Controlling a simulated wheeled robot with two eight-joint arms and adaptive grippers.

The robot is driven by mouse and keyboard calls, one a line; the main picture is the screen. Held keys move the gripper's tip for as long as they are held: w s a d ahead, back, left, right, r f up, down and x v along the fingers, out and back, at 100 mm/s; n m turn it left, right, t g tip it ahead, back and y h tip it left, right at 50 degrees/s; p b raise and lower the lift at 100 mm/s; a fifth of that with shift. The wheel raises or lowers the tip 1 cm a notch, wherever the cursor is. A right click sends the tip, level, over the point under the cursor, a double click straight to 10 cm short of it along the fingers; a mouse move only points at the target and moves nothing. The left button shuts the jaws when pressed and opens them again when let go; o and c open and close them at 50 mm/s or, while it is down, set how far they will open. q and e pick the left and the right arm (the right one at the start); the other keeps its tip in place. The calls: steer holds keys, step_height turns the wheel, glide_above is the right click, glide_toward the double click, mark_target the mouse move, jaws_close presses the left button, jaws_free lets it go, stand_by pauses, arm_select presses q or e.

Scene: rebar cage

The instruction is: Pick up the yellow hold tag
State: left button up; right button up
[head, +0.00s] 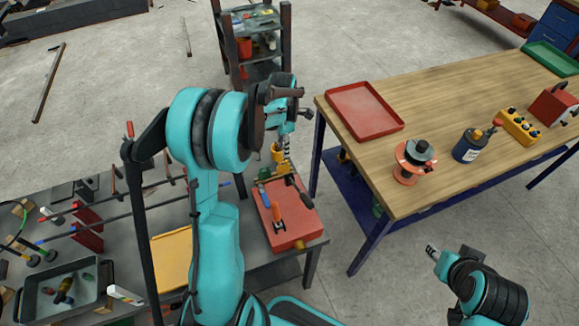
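I cannot pick out the yellow hold tag for certain. A small yellow piece (278,155) shows right below my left gripper (286,138), above the far end of the red case. Whether they touch, and whether this piece is the tag, I cannot tell. A larger flat yellow panel (172,260) lies on the grey bench, partly hidden behind my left arm. My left gripper points down; its fingers are too small and overlapped to read. My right gripper (432,252) is at the lower right, in front of the wooden table and away from the yellow things; its opening is unclear.
The grey bench (135,218) holds a red case (292,232) with tools on it, rods across red stands (88,228) and a dark tray (40,300). The wooden table (440,110) carries a red tray (364,112), an orange spool (406,172) and a blue can (466,150).

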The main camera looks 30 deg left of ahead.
arm_select(q)
steer(key=b, duration=0.2)
glide_above(283, 169)
step_height(283, 169, down, 7)
steer(key=shift+w+f, duration=0.1)
steer(key=shift+f, duration=0.55)
jaws_close()
